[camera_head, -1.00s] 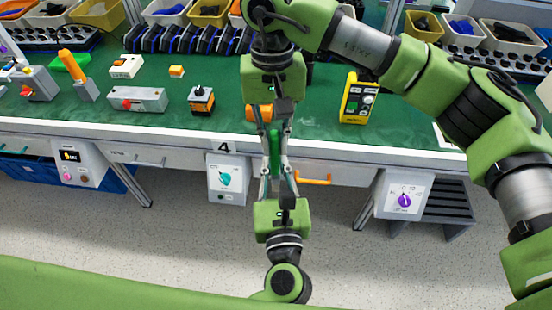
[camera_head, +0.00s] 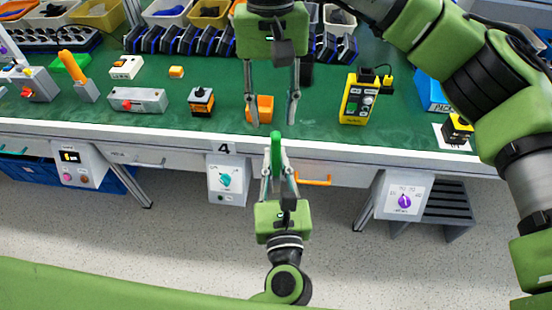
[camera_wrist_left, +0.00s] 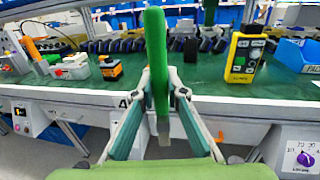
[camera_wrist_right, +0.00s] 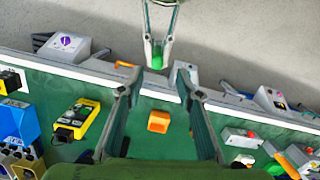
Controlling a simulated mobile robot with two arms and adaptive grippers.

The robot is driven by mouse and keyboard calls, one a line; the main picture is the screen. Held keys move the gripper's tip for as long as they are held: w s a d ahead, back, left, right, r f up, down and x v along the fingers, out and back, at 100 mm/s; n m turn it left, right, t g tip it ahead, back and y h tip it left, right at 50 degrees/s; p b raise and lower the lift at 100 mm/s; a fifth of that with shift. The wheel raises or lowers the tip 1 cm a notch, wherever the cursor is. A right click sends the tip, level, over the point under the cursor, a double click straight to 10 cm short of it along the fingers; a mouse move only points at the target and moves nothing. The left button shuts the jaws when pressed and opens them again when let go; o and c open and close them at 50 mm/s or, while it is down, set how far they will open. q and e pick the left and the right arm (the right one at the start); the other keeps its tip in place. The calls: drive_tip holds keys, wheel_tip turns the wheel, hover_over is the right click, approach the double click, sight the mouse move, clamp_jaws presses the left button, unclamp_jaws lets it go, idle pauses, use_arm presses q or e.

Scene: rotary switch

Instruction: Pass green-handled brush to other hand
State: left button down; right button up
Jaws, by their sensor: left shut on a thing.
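The green-handled brush (camera_head: 276,144) is upright in my left gripper (camera_head: 275,166), in front of the table's front edge. In the left wrist view its green handle (camera_wrist_left: 156,50) rises above the fingertips, and a grey part (camera_wrist_left: 163,130) shows between the fingers. My left gripper is shut on it. My right gripper (camera_head: 272,121) is above and beyond the brush, fingers pointing down, wide open and empty. In the right wrist view its open fingers (camera_wrist_right: 155,76) are apart from the handle's end (camera_wrist_right: 157,62). The bristles cannot be made out.
An orange block (camera_head: 265,108) lies on the green table (camera_head: 318,121) near the right fingers. A black-and-orange switch box (camera_head: 201,101) stands left, a yellow control box (camera_head: 357,99) right. An orange drawer handle (camera_head: 313,180) juts from the table front. Bins line the back.

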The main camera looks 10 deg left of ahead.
drive_tip(key=w+d+f+m+g, duration=0.1)
drive_tip(key=w+d+f+m, duration=0.6)
drive_tip(key=f, duration=0.4)
drive_tip(key=s+a+f+m+y, duration=0.25)
drive_tip(key=f+m+y, duration=0.45)
drive_tip(key=f, duration=0.4)
drive_tip(key=s+a+f+m+y, duration=0.1)
drive_tip(key=a+f+m+y, duration=0.3)
drive_tip(key=f+m, duration=0.55)
drive_tip(key=w+d+f+m+t, duration=0.2)
drive_tip(key=d+f+m+t, duration=0.2)
drive_tip(key=f+m+t, duration=0.55)
drive_tip(key=w+d+f+m+t, duration=0.25)
drive_tip(key=f+m, duration=0.35)
drive_tip(key=m, duration=0.8)
drive_tip(key=s+d+f+m+g+h, duration=0.1)
drive_tip(key=s+d+f+m+h, duration=0.7)
drive_tip(key=s+d+f+m, duration=0.85)
drive_tip(key=s+d+f+m+g+h, duration=0.1)
drive_tip(key=s+f+m+g, duration=0.1)
drive_tip(key=s, duration=0.8)
drive_tip(key=s+d+f+m+g+h, duration=0.1)
drive_tip(key=s+d+f+m+g, duration=0.1)
drive_tip(key=s+f, duration=0.3)
drive_tip(key=s+d+f+m+g, duration=0.2)
drive_tip(key=s+f+m+g, duration=0.1)
drive_tip(key=s, duration=1.1)
drive_tip(key=shift+s+f+m+g+h, duration=0.3)
drive_tip(key=shift+s+f+m+h, duration=0.1)
drive_tip(key=shift+f+m, duration=0.3)
